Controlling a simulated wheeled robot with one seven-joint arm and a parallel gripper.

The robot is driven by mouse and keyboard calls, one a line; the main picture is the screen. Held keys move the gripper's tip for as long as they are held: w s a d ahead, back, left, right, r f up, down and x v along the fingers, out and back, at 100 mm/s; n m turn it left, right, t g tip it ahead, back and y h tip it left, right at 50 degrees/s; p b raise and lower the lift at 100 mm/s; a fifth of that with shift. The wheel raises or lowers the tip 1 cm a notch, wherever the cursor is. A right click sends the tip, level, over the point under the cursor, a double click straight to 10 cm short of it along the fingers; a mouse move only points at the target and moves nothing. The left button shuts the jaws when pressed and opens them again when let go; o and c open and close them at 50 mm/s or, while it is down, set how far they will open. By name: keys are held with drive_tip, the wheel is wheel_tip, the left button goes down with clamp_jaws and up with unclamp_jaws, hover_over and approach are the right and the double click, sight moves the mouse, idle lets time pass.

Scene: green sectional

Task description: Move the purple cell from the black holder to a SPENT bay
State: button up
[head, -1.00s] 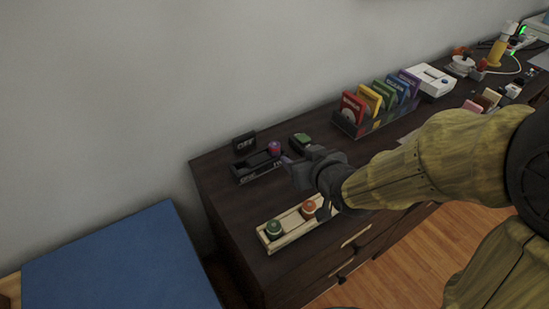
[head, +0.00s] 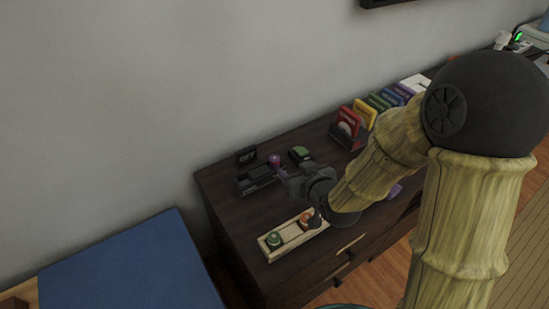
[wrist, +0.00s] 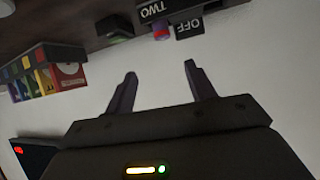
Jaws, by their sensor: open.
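The purple cell (head: 274,160) stands upright at the right end of the black holder (head: 256,183) on the dark dresser. In the wrist view, which looks inverted, the cell (wrist: 160,31) shows purple and red between a black block marked TWO (wrist: 155,11) and one marked OFF (wrist: 190,28). My gripper (wrist: 160,70) is open and empty, its two fingers spread with the cell beyond their tips, apart from it. In the head view my gripper (head: 287,180) hovers just right of the holder. A pale wooden tray (head: 290,241) holds a green cell (head: 274,239) and an orange cell (head: 306,220). No SPENT label is readable.
A green-topped black item (head: 300,153) sits behind my gripper. A rack of coloured cases (head: 349,137) stands further right along the wall. A blue surface (head: 130,265) lies left of the dresser. The dresser's left front corner is bare.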

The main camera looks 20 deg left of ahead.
drive_tip(key=shift+p, duration=0.75)
approach(274, 158)
drive_tip(key=x, duration=0.5)
drive_tip(key=shift+w+d+b, duration=0.3)
drive_tip(key=shift+d, duration=0.05)
drive_tip(key=shift+s+a+x, duration=0.1)
drive_tip(key=shift+s+x, duration=0.05)
drive_tip(key=shift+x, duration=1.15)
drive_tip(key=shift+s+a+x, duration=0.1)
drive_tip(key=shift+a+x, duration=0.05)
drive_tip(key=shift+x, duration=1.15)
drive_tip(key=shift+f, duration=0.1)
drive_tip(key=c, duration=1.1)
drive_tip(key=shift+c, duration=0.2)
